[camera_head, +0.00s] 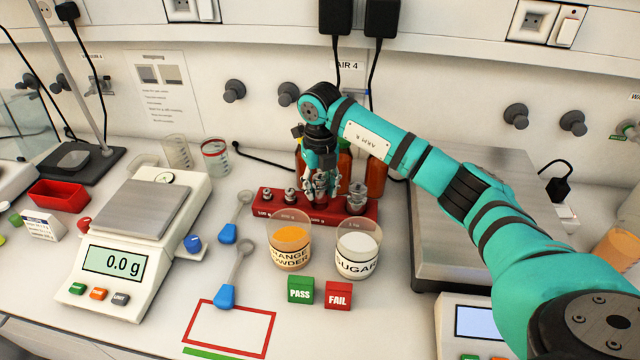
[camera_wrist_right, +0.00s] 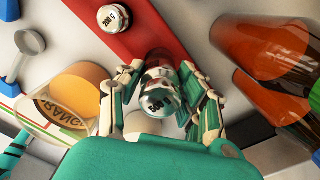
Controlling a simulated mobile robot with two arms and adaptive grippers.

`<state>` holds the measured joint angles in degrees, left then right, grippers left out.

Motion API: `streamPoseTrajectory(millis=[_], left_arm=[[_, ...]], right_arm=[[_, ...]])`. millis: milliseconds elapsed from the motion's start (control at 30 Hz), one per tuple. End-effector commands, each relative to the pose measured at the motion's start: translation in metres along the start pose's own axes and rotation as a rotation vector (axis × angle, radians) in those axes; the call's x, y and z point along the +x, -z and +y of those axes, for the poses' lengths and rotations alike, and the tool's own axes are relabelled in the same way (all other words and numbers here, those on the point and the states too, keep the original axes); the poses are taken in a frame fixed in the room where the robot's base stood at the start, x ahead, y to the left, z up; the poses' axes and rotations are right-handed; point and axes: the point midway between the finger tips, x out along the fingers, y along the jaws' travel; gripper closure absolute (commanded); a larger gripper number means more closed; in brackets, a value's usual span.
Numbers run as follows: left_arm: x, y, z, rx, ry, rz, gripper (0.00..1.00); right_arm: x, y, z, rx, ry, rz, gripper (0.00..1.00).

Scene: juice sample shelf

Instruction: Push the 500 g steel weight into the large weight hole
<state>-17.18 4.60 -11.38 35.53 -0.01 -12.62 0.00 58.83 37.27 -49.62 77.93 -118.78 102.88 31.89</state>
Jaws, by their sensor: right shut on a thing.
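The 500 g steel weight (camera_wrist_right: 160,101) is between the fingers of my right gripper (camera_wrist_right: 163,112) in the right wrist view, its shiny top and label facing the camera. In the head view my right gripper (camera_head: 321,186) points down over the red weight block (camera_head: 262,225) and is shut on the weight, which the fingers mostly hide. The weight's lower end is hidden, so I cannot tell how deep it sits in a hole. The red block also shows in the wrist view (camera_wrist_right: 150,35). My left gripper is not in view.
Smaller weights stand left of the gripper, including the 200 g one (camera_wrist_right: 112,18); a larger weight (camera_head: 357,197) stands right. Orange powder (camera_head: 290,245) and sugar (camera_head: 357,250) beakers are in front. Brown bottles (camera_head: 376,172) stand behind. A balance (camera_head: 150,215) is at left.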

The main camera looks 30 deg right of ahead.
Motion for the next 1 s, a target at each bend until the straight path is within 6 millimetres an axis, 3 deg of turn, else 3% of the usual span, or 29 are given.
streamPoseTrajectory(millis=[67, 467, 1000], left_arm=[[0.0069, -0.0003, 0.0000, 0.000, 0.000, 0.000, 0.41], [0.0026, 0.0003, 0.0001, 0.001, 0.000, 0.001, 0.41], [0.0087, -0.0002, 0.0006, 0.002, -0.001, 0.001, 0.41]], right_arm=[[0.0081, -0.0004, 0.0003, 0.000, -0.002, -0.002, 1.00], [0.0033, 0.0001, 0.0003, 0.001, -0.001, -0.003, 1.00], [0.0128, 0.0004, 0.0004, 0.001, -0.001, -0.002, 1.00]])
